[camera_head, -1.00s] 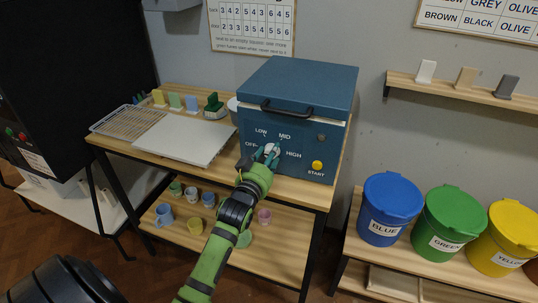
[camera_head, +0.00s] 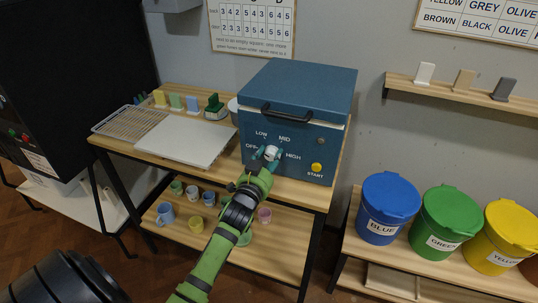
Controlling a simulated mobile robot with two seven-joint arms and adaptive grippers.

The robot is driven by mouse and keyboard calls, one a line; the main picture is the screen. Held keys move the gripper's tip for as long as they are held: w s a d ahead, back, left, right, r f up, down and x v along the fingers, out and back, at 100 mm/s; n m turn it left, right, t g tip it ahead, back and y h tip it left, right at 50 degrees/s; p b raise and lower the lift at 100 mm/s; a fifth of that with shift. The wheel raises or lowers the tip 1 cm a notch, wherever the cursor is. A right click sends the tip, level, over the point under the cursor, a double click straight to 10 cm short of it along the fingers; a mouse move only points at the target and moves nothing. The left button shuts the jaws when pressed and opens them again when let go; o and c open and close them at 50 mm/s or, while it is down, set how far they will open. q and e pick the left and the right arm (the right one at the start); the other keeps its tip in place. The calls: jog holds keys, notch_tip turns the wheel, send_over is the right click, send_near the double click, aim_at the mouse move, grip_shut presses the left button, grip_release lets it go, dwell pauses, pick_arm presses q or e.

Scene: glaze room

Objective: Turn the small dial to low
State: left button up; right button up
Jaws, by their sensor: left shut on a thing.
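A blue box-shaped kiln (camera_head: 300,92) with a black handle on its lid stands on the wooden table. Its front carries a small pale dial (camera_head: 271,153) with the labels OFF, LOW, MID and HIGH around it, and a yellow START button (camera_head: 316,168) to the lower right. My left gripper (camera_head: 268,154) is at the dial with its fingers shut on it from either side. The fingers hide part of the dial, so I cannot tell which label it points to. My right gripper is not in view.
A white board (camera_head: 186,139), a wire rack (camera_head: 130,121) and coloured tiles lie left of the kiln. Several cups stand on the lower shelf (camera_head: 246,252). Blue (camera_head: 388,208), green (camera_head: 447,222) and yellow (camera_head: 503,238) lidded buckets stand at right.

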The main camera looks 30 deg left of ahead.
pick_arm(q)
jog(key=m, duration=0.1)
jog(key=r+m, duration=0.1)
jog(key=shift+w+m+p, duration=0.1)
jog(key=shift+m+p, duration=0.2)
jog(key=shift+m, duration=0.1)
jog(key=shift+d+m, duration=0.1)
jog(key=shift+m, duration=1.7)
jog(key=shift+f, duration=0.1)
jog(key=o, duration=1)
jog(key=shift+d+f, duration=0.1)
jog(key=shift+f, duration=0.05)
jog(key=shift+f, duration=0.15)
jog(key=shift+s, duration=0.25)
jog(key=v, duration=1.1)
jog(key=shift+s, duration=0.3)
